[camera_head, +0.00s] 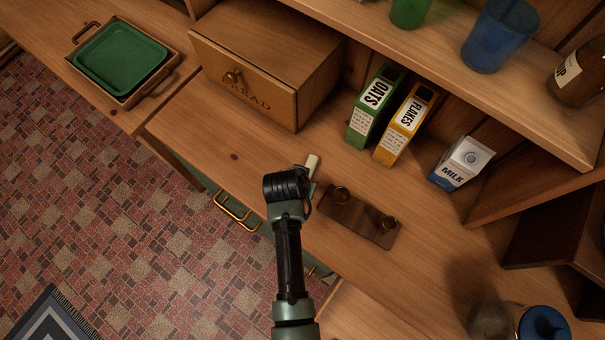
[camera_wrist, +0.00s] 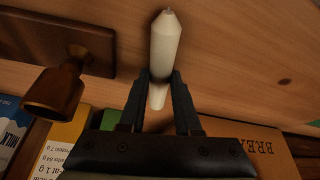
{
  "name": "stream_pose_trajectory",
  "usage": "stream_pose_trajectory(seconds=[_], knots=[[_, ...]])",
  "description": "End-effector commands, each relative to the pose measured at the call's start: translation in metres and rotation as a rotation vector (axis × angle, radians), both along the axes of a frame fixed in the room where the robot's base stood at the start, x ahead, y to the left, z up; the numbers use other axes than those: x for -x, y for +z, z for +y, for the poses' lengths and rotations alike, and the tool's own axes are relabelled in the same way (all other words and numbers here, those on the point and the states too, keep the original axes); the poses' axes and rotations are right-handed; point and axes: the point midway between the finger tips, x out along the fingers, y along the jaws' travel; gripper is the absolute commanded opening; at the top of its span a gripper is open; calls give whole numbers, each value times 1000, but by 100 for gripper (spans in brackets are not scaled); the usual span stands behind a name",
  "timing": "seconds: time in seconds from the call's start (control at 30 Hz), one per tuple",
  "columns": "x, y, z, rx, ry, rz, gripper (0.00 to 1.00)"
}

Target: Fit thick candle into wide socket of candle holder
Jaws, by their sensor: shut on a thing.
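A white candle (camera_wrist: 165,45) is held between the two fingers of my gripper (camera_wrist: 160,85). In the wrist view its pointed end extends beyond the fingertips and its other end shows between the fingers. In the head view the candle (camera_head: 312,163) shows just past my gripper (camera_head: 304,176), whose fingers are mostly hidden by the wrist. The dark brown candle holder (camera_head: 357,222) lies on the counter to the right of my gripper, with a round socket near each end. The wrist view shows the holder (camera_wrist: 92,42) at left, with one flared socket; the candle is apart from it.
A bread box (camera_head: 265,75) stands behind the gripper. Boxes of oats (camera_head: 372,112) and flakes (camera_head: 402,128) and a milk carton (camera_head: 461,163) stand behind the holder. A lidded jar (camera_head: 540,325) is at front right. Counter left of the gripper is clear.

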Motion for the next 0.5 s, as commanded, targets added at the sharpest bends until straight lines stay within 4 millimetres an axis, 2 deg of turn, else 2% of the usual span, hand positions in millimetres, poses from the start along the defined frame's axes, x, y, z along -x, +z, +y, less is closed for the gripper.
stream_pose_trajectory(seconds=[0.07, 0.1, 0.23, 0.27, 0.5], knots=[[0, -4, 0, 0, 0, 0, 0], [0, -4, 0, 0, 0, 1, 35], [0, -3, 0, 0, 0, 1, 58], [0, -3, 0, 0, 0, 1, 62], [0, -3, 0, 0, 0, 1, 62]])
